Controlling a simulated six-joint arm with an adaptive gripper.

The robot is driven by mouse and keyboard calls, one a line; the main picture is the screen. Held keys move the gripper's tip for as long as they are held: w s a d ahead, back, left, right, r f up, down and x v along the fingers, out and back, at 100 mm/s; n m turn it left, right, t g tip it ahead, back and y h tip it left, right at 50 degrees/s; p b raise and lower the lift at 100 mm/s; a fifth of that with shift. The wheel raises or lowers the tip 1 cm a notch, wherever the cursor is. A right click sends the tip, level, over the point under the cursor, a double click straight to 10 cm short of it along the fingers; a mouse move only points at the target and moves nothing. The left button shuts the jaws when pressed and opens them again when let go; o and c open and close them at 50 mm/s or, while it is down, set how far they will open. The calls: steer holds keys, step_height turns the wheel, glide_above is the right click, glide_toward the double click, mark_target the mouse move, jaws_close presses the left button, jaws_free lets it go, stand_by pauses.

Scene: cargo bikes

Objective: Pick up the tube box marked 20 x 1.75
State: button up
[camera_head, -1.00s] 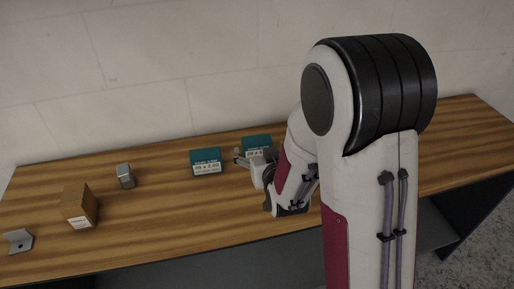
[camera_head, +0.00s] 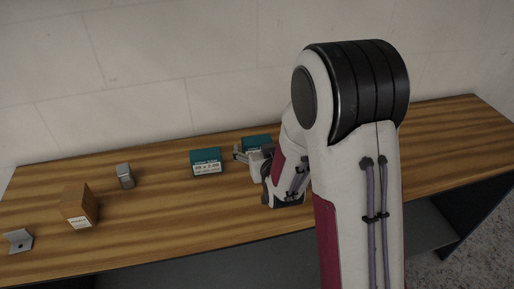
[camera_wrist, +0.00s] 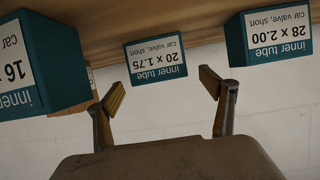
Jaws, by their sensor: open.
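The tube box marked 20 x 1.75 (camera_wrist: 155,59) is teal with a white label and shows upside down in the wrist view, on the wooden table. In the head view the teal box behind my gripper (camera_head: 257,141) appears to be this one, its label mostly hidden. My gripper (camera_wrist: 163,90) is open and empty. Its two fingers point toward the box, one on each side of it in the picture, and do not appear to touch it. In the head view my gripper (camera_head: 241,155) is low over the table.
A 28 x 2.00 tube box (camera_wrist: 270,38) stands to the right in the wrist view, left in the head view (camera_head: 206,163). A box marked 16 (camera_wrist: 40,65) is close on the other side. A brown box (camera_head: 78,205), grey block (camera_head: 125,176) and metal bracket (camera_head: 19,241) stand farther left.

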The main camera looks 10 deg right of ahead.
mark_target(259, 145)
steer(key=shift+x, duration=1.65)
steer(key=shift+d, duration=0.1)
steer(key=c, duration=1.3)
